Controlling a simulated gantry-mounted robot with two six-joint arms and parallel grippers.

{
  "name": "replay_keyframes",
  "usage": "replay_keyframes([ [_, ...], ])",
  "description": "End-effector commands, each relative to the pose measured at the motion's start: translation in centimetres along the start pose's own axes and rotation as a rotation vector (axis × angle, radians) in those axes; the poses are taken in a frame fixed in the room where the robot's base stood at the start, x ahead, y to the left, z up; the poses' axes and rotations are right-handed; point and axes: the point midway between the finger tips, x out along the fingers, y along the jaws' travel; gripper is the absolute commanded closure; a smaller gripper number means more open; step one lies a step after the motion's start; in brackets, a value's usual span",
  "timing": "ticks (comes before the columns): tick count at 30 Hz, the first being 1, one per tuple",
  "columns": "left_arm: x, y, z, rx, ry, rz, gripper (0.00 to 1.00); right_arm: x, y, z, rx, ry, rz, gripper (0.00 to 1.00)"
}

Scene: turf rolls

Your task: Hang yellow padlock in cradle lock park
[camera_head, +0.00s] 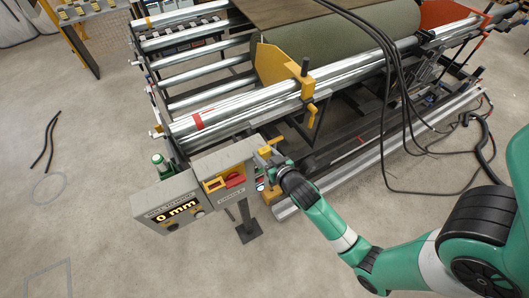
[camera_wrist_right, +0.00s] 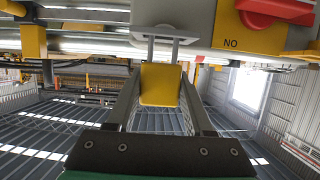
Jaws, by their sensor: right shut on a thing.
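The yellow padlock (camera_wrist_right: 160,85) is between the fingers of my right gripper (camera_wrist_right: 160,100), which is shut on it. Its grey shackle points toward a grey bracket (camera_wrist_right: 186,36) at the top of the right wrist view. The shackle overlaps the bracket there; I cannot tell whether it is hooked on it. In the head view my right gripper (camera_head: 270,157) is at the right end of the grey control box (camera_head: 210,162), whose label reads CRADLE, and the padlock is hard to make out. The left gripper is not in view.
A red rotary switch (camera_head: 235,180) on a yellow plate is left of my right gripper. A display (camera_head: 178,210) reads 0 mm. The roller frame (camera_head: 225,112) with a green turf roll (camera_head: 345,42) stands behind. Black cables (camera_head: 402,100) hang at the right. The floor at left is mostly clear.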

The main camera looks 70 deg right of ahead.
Motion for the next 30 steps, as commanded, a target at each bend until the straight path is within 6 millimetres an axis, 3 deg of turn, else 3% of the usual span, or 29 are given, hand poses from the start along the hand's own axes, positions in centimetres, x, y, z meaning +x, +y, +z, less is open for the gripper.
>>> replay_keyframes([
  [29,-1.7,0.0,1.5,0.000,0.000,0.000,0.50,0.9,0.0,2.4,0.000,0.000,0.000,1.00],
  [30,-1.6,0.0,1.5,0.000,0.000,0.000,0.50,0.8,0.0,2.3,0.000,0.000,0.000,0.43],
])
